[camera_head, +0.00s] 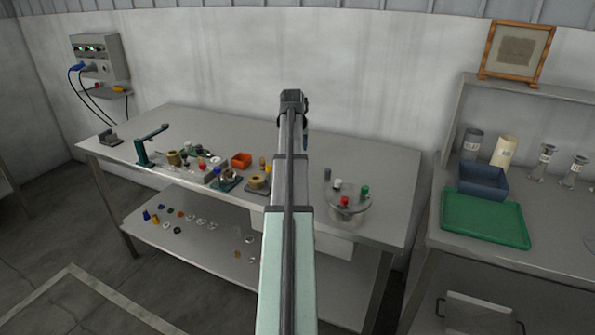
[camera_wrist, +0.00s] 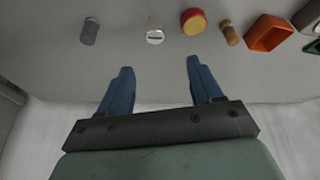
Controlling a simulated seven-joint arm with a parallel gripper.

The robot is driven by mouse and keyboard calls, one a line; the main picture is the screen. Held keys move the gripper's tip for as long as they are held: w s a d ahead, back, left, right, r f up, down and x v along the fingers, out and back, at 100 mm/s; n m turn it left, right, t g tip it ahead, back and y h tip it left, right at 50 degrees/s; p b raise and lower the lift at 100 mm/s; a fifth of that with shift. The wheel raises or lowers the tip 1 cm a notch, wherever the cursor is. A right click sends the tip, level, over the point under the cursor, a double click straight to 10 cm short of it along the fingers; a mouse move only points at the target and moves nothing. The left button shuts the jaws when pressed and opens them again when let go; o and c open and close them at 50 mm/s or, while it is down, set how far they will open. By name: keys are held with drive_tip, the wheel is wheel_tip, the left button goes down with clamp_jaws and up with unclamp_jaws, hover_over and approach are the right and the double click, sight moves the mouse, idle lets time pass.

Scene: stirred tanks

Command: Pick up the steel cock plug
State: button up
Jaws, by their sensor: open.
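A short silvery cylinder with a dark slot across its end, which looks like the steel cock plug (camera_wrist: 155,36), stands on the grey bench in the wrist view. My gripper (camera_wrist: 159,64) is open and empty, its two blue fingers spread apart. In that picture the plug lies just above the gap between the fingertips, clear of both. I cannot tell the height between them. In the head view my arm covers the plug, and the fingers are mostly hidden behind it.
A dull grey cylinder (camera_wrist: 90,31) is left of the plug in the wrist view. A red-and-yellow piece (camera_wrist: 192,21), a brass piece (camera_wrist: 230,34) and an orange bin (camera_wrist: 269,34) are to its right.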

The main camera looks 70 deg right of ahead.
drive_tip(key=x, duration=0.5)
drive_tip(key=s+x, duration=0.1)
drive_tip(key=x, duration=0.1)
drive_tip(key=shift+s+d+f, duration=0.1)
drive_tip(key=shift+d+f, duration=0.05)
drive_tip(key=shift+f, duration=0.1)
drive_tip(key=shift+a+x, duration=0.2)
drive_tip(key=shift+x, duration=1.35)
drive_tip(key=shift+a+x, duration=0.15)
drive_tip(key=shift+x, duration=1.35)
drive_tip(key=shift+f, duration=0.15)
drive_tip(key=shift+c, duration=0.3)
drive_tip(key=c, duration=1.1)
